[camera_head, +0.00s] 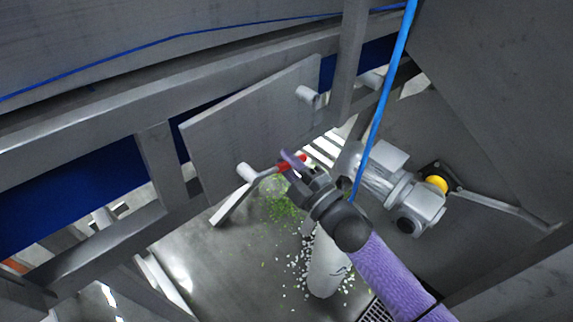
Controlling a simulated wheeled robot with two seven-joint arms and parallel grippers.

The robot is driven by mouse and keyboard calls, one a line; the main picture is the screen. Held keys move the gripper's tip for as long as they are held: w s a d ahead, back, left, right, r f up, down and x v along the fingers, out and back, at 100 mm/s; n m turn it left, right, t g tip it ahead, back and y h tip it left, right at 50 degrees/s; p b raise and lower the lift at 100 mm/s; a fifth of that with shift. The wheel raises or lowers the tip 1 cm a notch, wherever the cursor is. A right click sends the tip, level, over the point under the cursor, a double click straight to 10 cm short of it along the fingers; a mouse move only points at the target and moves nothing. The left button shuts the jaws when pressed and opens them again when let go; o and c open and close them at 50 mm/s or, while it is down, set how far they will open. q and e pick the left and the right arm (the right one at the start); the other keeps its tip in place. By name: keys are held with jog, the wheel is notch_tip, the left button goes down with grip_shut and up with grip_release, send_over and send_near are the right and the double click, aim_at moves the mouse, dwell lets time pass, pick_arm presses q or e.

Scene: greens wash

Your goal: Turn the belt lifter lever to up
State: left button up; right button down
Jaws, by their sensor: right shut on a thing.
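The belt lifter lever (264,174) is a thin grey metal bar with a red grip at its right end. It comes off a light round pivot (246,172) at the lower part of a grey plate on the frame. The lever points to the right and slightly upward in the picture. My right gripper (291,164) reaches in from the lower right on a purple-sleeved arm and is shut on the lever at its red grip. The fingers hide part of the grip. My left gripper is not in view.
A second light round stub (307,95) sticks out at the plate's upper right. A motor (392,190) with a yellow part stands right of my right gripper. A blue cable (382,110) runs down in front of it. Green and white scraps (284,207) litter the floor below.

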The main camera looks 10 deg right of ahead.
jog(key=shift+r, duration=0.15)
dwell(0.3)
jog(key=c, duration=0.6)
grip_release()
jog(key=shift+d, duration=0.1)
jog(key=v, duration=0.9)
jog(key=shift+s+d, duration=0.2)
jog(key=shift+s, duration=0.15)
